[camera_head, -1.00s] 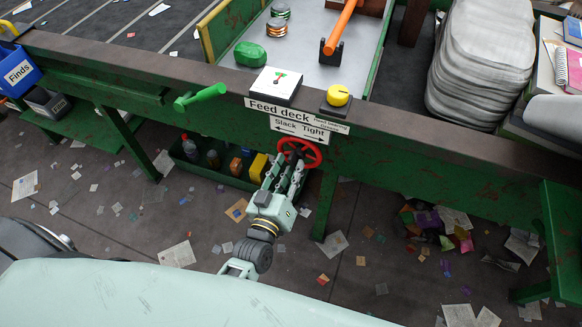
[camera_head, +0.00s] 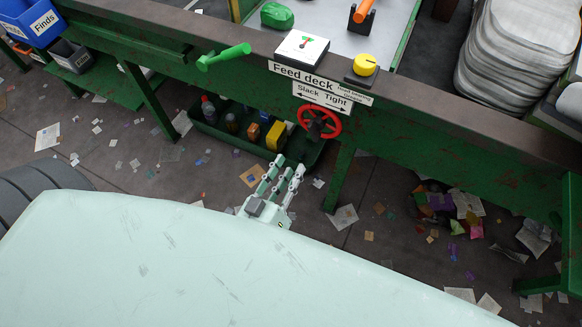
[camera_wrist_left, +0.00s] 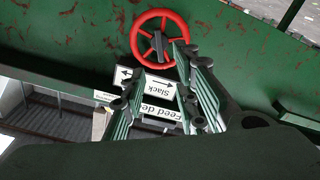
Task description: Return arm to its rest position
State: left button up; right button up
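My left gripper (camera_head: 284,174) is below and to the left of the red handwheel (camera_head: 335,122) in the head view, clear of it. Its pale fingers are spread, with nothing between them. In the left wrist view, the gripper (camera_wrist_left: 158,95) shows its fingers apart, with the red handwheel (camera_wrist_left: 137,40) beyond the fingertips on the green beam. Most of the left arm is hidden behind my pale body in the head view. My right gripper is in neither view.
The green beam (camera_head: 440,150) runs across in front. Under it stands a green tray (camera_head: 213,134) of bottles and boxes. A beam leg (camera_head: 340,178) is right of the gripper. Blue bins (camera_head: 38,22) stand far left. Paper scraps litter the floor.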

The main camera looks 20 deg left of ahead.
pick_arm(q)
jog(key=s+f+m+g+h, duration=0.15)
jog(key=s+f+g, duration=0.35)
jog(key=f, duration=1)
jog(key=s+f+m+g, duration=0.3)
jog(key=s+f+g, duration=0.15)
jog(key=f, duration=0.95)
jog(key=s+a+f+m+g+y, duration=0.1)
jog(key=s+a+f+g, duration=0.2)
jog(key=s+f, duration=0.4)
jog(key=s+a+f+m+g+y, duration=0.1)
jog(key=s+a+f+g, duration=0.3)
jog(key=s, duration=1)
notch_tip(320, 180, down, 3)
jog(key=shift+a+f, duration=0.1)
jog(key=shift+a, duration=0.4)
jog(key=shift+m+g, duration=0.25)
